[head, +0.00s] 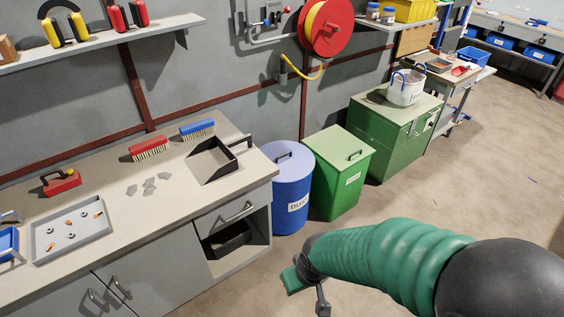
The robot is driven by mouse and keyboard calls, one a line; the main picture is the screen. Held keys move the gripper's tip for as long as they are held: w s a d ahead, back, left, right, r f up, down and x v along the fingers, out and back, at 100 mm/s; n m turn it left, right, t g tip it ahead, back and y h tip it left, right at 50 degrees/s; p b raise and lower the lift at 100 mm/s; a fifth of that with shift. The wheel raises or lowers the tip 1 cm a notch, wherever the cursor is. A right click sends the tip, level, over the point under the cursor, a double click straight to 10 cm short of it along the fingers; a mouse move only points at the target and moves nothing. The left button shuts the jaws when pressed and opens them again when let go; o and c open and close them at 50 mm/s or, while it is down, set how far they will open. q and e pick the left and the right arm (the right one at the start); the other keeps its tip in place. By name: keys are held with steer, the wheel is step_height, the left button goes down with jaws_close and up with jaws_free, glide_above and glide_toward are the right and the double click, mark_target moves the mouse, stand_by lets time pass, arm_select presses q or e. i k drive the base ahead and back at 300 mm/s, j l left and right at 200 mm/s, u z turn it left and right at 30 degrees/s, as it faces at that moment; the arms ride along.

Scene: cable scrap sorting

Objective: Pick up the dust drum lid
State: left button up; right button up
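The dust drum (292,205) is a blue cylinder with a white "DUST" label, standing on the floor at the right end of the grey bench. Its lid (288,160) is a lighter blue disc on top of the drum, with a small dark handle (284,156) on it. My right arm comes in from the right in a green sleeve. Its gripper (307,288) is low, in front of the drum and apart from it and the lid. My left gripper is out of view.
A green lidded bin (343,172) stands close to the drum's right. The grey bench (165,205) on the left carries a dustpan (214,160), brushes and a parts tray (72,230). A hose reel (326,25) hangs above. Floor (420,195) is clear at the right.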

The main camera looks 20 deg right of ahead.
mark_target(295, 161)
steer(key=i+l+u, duration=0.1)
steer(key=i+l, duration=0.15)
steer(key=i+l+u, duration=0.15)
steer(key=l, duration=0.2)
steer(key=i+l+u, duration=0.1)
steer(key=i+l, duration=0.15)
steer(key=i+l+u, duration=0.15)
steer(key=l, duration=0.25)
steer(key=i+l+u, duration=0.1)
steer(key=l, duration=0.25)
steer(key=i+l+u, duration=0.15)
steer(key=i+l, duration=0.15)
steer(key=i+l+u, duration=0.1)
steer(key=l, duration=0.4)
steer(key=i+l+u, duration=0.1)
steer(key=l, duration=0.3)
